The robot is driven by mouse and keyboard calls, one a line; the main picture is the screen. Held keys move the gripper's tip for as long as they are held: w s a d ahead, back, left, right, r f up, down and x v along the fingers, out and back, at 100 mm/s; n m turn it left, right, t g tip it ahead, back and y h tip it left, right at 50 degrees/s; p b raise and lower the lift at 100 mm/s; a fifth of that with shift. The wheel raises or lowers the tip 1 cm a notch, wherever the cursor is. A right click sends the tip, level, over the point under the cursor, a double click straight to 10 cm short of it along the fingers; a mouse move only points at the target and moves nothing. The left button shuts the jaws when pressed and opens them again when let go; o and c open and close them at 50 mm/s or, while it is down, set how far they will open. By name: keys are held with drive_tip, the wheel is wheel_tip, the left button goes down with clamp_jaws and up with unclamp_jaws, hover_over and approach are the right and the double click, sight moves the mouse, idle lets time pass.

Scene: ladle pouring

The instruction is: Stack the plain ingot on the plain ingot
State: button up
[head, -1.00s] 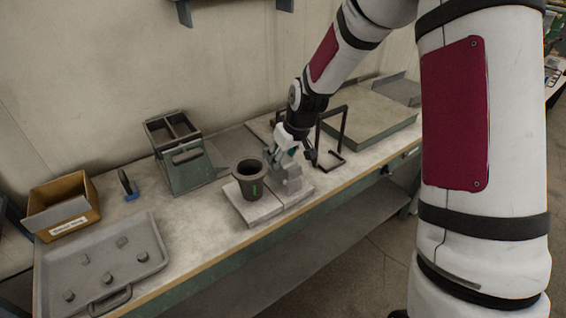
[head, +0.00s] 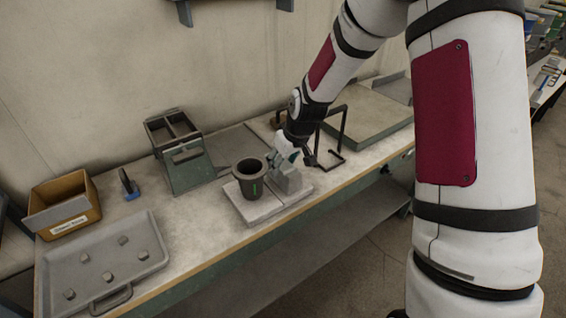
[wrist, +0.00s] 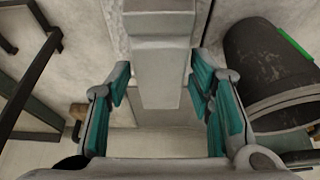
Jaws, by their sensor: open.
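A plain grey ingot-like block (head: 288,181) stands on pale flat slabs (head: 262,210) near the bench's front edge, just right of a dark crucible. My gripper (head: 288,160) is over the block, pointing down. In the wrist view, my gripper (wrist: 160,80) is open, its teal-padded fingers apart on either side of the grey block (wrist: 160,28). Gaps show between the block and both fingers. A narrower grey face shows below its wide part. I cannot tell whether this is one ingot or two stacked. My fingers partly hide the block in the head view.
The dark crucible (head: 248,183) with a green mark stands close to the block; it also shows in the wrist view (wrist: 265,65). A black frame (head: 340,135) stands right of my gripper. A tray (head: 150,255) of small lumps, a cardboard box (head: 62,200) and a two-part bin (head: 180,160) are left.

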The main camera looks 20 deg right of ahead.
drive_tip(key=s+r+m+h, duration=0.1)
drive_tip(key=s+r, duration=0.7)
drive_tip(key=r, duration=0.3)
drive_tip(key=s+r+h, duration=0.1)
drive_tip(key=s+r, duration=0.8)
drive_tip(key=r, duration=0.1)
drive_tip(key=s+r+m, duration=0.1)
drive_tip(key=s+r, duration=0.1)
drive_tip(key=s, duration=0.6)
drive_tip(key=s+r+m, duration=0.1)
drive_tip(key=s, duration=0.7)
drive_tip(key=shift+s+r+m+t+y, duration=0.15)
drive_tip(key=shift+r+m+t+y, duration=0.15)
drive_tip(key=shift+r+t, duration=0.1)
drive_tip(key=shift+d, duration=0.1)
drive_tip(key=shift+c, duration=0.6)
